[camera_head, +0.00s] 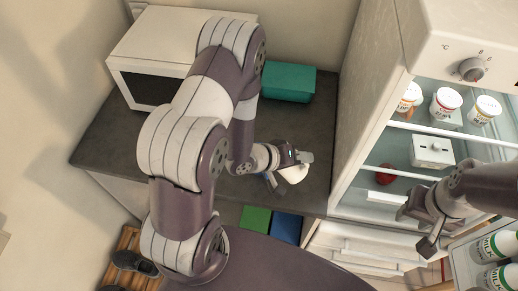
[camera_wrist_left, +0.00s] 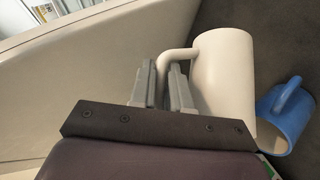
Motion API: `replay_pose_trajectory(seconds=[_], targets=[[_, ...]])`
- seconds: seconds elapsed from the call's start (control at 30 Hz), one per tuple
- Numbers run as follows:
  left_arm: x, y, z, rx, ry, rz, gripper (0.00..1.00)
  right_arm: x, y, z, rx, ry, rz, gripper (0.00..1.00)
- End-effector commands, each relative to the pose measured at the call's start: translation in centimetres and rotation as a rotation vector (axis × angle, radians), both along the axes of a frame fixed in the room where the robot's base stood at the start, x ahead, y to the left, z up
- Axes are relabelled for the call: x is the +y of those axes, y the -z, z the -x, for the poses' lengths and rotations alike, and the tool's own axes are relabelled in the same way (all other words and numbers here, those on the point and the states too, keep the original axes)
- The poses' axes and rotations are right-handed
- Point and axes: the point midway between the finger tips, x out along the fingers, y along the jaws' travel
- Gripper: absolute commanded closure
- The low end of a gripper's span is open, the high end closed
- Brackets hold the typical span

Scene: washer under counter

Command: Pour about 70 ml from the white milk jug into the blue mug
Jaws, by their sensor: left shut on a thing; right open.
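The white milk jug (camera_head: 293,174) is in my left gripper (camera_head: 300,157), over the dark counter. In the left wrist view the jug (camera_wrist_left: 226,75) shows its plain side, and its handle is between the fingers of the left gripper (camera_wrist_left: 160,88). The jug's opening and any milk cannot be seen. My right gripper (camera_head: 416,228) is open and empty in front of the fridge.
A white microwave (camera_head: 165,50) and a teal box (camera_head: 289,82) stand at the back of the counter (camera_head: 320,125). The open fridge (camera_head: 372,125) rises close on the right, with cups and a white box inside. Milk bottles (camera_head: 497,245) are in its door at lower right.

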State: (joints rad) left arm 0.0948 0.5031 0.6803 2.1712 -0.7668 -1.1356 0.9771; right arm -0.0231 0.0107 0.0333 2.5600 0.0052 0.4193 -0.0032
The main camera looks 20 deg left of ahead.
Motion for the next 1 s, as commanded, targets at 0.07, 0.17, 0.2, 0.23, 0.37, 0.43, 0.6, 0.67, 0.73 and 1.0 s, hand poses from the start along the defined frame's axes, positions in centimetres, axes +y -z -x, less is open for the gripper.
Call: replay_pose_trajectory(seconds=[0.07, 0.17, 0.2, 0.23, 0.37, 0.43, 0.6, 0.67, 0.73, 1.0], targets=[[0.2, -0.3, -0.1, 0.004, -0.002, 0.023, 1.00, 0.0, -0.1, 0.0, 0.000, 0.000, 0.000, 0.57], [0.4, -0.6, -0.1, 0.007, -0.003, 0.050, 1.00, 0.0, -0.2, 0.0, 0.000, 0.000, 0.000, 0.57], [0.4, -0.7, -0.1, 0.008, -0.002, 0.058, 1.00, 0.0, -0.2, 0.0, 0.000, 0.000, 0.000, 0.57], [0.5, -0.7, -0.1, 0.009, -0.001, 0.065, 1.00, 0.0, -0.2, 0.0, 0.000, 0.000, 0.000, 0.57], [0.7, -1.0, -0.1, 0.014, -0.001, 0.087, 1.00, 0.0, -0.3, 0.0, 0.000, 0.000, 0.000, 0.57], [0.8, -1.0, -0.1, 0.015, -0.001, 0.096, 1.00, 0.0, -0.3, 0.0, 0.000, 0.000, 0.000, 0.57], [1.0, -1.3, -0.1, 0.019, -0.002, 0.118, 1.00, 0.0, -0.3, 0.0, 0.000, 0.000, 0.000, 0.57], [1.1, -1.4, -0.2, 0.020, -0.002, 0.128, 1.00, 0.0, -0.3, 0.0, 0.000, 0.000, 0.000, 0.57], [1.2, -1.5, -0.2, 0.022, -0.001, 0.140, 1.00, 0.0, -0.4, 0.0, 0.000, 0.000, 0.000, 0.57], [1.6, -2.0, -0.2, 0.030, -0.003, 0.192, 1.00, 0.0, -0.3, 0.0, 0.000, 0.000, 0.000, 0.57]])
